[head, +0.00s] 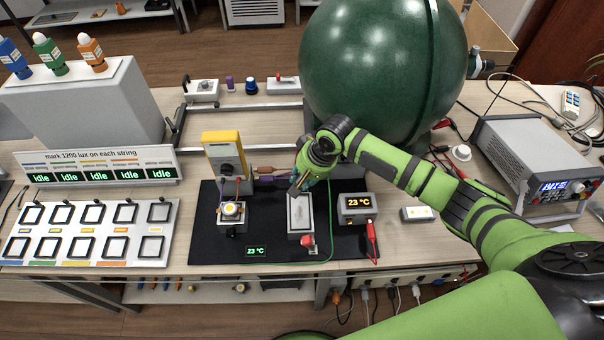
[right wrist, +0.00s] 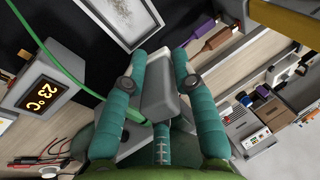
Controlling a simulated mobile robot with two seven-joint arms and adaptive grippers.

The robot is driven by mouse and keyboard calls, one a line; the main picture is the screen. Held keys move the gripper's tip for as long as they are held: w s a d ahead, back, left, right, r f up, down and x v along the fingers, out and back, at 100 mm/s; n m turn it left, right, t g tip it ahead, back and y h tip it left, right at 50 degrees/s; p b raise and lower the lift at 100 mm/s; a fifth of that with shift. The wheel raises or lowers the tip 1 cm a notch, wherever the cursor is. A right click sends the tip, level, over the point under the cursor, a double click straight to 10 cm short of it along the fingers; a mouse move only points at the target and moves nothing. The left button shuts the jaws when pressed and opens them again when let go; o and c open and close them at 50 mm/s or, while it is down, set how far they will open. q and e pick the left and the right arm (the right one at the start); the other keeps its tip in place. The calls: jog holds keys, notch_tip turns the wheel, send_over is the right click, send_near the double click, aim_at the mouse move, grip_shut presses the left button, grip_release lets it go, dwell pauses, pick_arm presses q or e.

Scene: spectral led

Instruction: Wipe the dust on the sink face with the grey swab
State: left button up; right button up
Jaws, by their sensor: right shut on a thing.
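My right gripper (head: 301,182) is above the black mat, just over the back end of the sink. In the right wrist view its teal fingers (right wrist: 158,75) are shut on a grey block, the grey swab (right wrist: 165,101). The sink (head: 300,219) is a pale grey block on the mat. Its face shows in the right wrist view as a light framed panel (right wrist: 122,14) with faint dark marks, beyond the fingertips. The swab appears apart from the face, but the exact gap is unclear. My left gripper is not in view.
An LED mount (head: 231,210) stands left of the sink, and a 23 °C display (head: 357,205) stands right. Purple and brown handled pieces (right wrist: 205,37) lie near the yellow meter (head: 224,152). A large green sphere (head: 375,60) stands behind. A green wire crosses the mat.

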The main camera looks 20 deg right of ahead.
aim_at(298, 211)
notch_tip(298, 211, down, 7)
jog(key=b, duration=0.3)
jog(key=shift+r, duration=0.15)
jog(key=s+p, duration=0.1)
jog(key=p, duration=0.1)
jog(key=s+a+r+p, duration=0.1)
jog(key=s+p, duration=0.2)
jog(key=p, duration=0.1)
jog(key=shift+s+a+r, duration=0.15)
jog(key=shift+s+a, duration=0.05)
jog(key=shift+s, duration=0.1)
jog(key=s, duration=0.1)
jog(key=s+p, duration=0.1)
jog(key=shift+s+a+f, duration=0.3)
jog(key=shift+a+f, duration=0.1)
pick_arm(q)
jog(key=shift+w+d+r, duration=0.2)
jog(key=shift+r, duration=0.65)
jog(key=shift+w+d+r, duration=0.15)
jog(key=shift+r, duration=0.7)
pick_arm(e)
jog(key=shift+s+a, duration=0.15)
jog(key=shift+s, duration=0.4)
